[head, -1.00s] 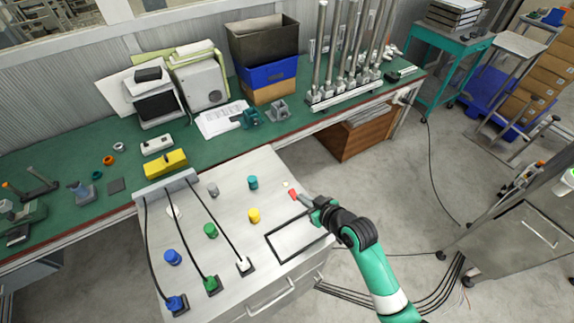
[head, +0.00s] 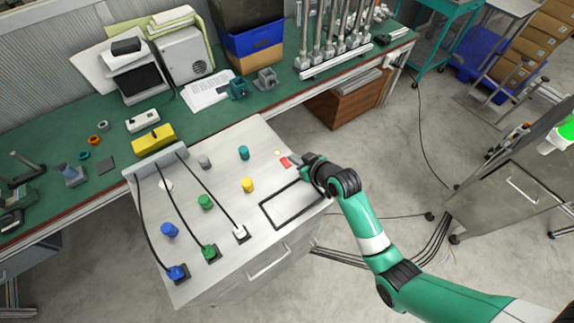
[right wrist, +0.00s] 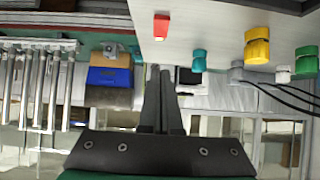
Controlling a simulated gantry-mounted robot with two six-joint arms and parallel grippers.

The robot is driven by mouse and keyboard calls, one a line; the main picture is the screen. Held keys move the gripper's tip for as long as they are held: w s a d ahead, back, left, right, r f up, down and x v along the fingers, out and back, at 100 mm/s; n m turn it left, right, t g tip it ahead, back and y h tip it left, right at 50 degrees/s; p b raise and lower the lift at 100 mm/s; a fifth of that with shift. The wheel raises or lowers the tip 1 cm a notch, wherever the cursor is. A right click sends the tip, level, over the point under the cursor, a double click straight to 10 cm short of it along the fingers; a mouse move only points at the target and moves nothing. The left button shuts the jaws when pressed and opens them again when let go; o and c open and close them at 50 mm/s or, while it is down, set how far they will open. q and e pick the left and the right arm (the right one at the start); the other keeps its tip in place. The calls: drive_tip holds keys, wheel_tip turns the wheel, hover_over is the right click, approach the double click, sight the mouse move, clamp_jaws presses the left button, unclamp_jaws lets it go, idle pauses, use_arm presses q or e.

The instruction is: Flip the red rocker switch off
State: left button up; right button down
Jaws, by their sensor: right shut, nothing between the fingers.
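The red rocker switch (head: 286,162) sits on the grey top of a metal cabinet, near its right edge. It also shows as a small red block at the top of the right wrist view (right wrist: 161,27). My right gripper (head: 297,161) is just right of the switch in the head view. In the right wrist view its two dark fingers (right wrist: 155,70) are together and empty, with the tips apart from the switch in the picture. Whether they touch it cannot be told. The rocker's tilt is too small to read. My left gripper is not in view.
The cabinet top also carries a yellow knob (head: 248,185), a teal knob (head: 243,152), a green knob (head: 204,202), a blue knob (head: 169,230) and several black cables. A black rectangular outline (head: 292,204) lies below the switch. A green workbench (head: 60,210) runs behind.

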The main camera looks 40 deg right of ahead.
sight(282, 158)
drive_tip(key=b+x, duration=0.1)
drive_tip(key=x, duration=0.3)
drive_tip(key=shift+f, duration=0.15)
drive_tip(key=shift+w+f+b, duration=0.25)
drive_tip(key=shift+f+b, duration=0.05)
drive_tip(key=shift+f, duration=0.65)
drive_tip(key=shift+w+f+b, duration=0.3)
drive_tip(key=shift+f, duration=0.7)
drive_tip(key=shift+w+f+b, duration=0.1)
drive_tip(key=shift+f+b, duration=0.15)
drive_tip(key=shift+b, duration=0.05)
drive_tip(key=shift+w+d+f+b, duration=0.1)
drive_tip(key=shift+w+f+b, duration=0.15)
drive_tip(key=shift+b, duration=0.1)
drive_tip(key=shift+r, duration=0.2)
